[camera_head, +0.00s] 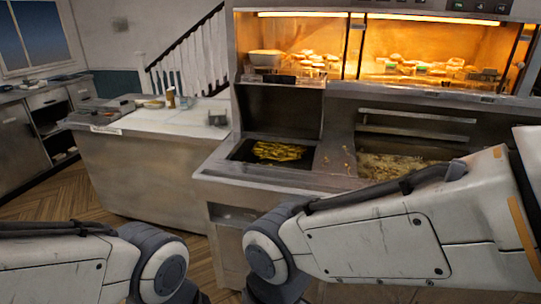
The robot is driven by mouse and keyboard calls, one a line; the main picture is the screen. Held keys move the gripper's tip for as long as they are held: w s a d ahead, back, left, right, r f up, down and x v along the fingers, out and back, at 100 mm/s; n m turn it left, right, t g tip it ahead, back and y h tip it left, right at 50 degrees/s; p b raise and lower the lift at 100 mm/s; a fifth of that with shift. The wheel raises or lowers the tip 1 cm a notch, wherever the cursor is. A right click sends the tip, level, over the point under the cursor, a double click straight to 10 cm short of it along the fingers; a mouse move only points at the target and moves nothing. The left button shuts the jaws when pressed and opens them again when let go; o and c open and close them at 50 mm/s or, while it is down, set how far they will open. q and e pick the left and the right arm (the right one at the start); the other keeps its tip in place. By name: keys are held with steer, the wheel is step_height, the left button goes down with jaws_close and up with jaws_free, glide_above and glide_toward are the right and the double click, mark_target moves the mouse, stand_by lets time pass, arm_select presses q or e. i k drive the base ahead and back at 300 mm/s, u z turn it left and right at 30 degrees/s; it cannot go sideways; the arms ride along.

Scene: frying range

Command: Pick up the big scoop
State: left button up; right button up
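I cannot make out the big scoop in this view. Parts of both my arms show at the bottom, one at the lower left and one at the lower right. The ends of both arms run out of the picture, so neither gripper is visible. My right arm covers part of the range front and the near edge of the right-hand basin.
The metal frying range (230,178) has a dark well with yellow food (278,151) and a right basin with pale bits (395,166). A lit warming cabinet (390,68) stands above. A white-topped counter (150,118) is left. Wooden floor (70,198) lies open at left.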

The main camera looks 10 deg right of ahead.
mark_target(216, 121)
steer(key=z, duration=0.1)
steer(key=k, duration=0.4)
steer(key=u, duration=1)
steer(key=i, duration=1.3)
steer(key=u, duration=0.45)
steer(key=i, duration=1.45)
steer(key=z, duration=0.75)
steer(key=i, duration=0.8)
steer(key=z, duration=1.4)
steer(key=i, duration=0.55)
steer(key=z, duration=0.45)
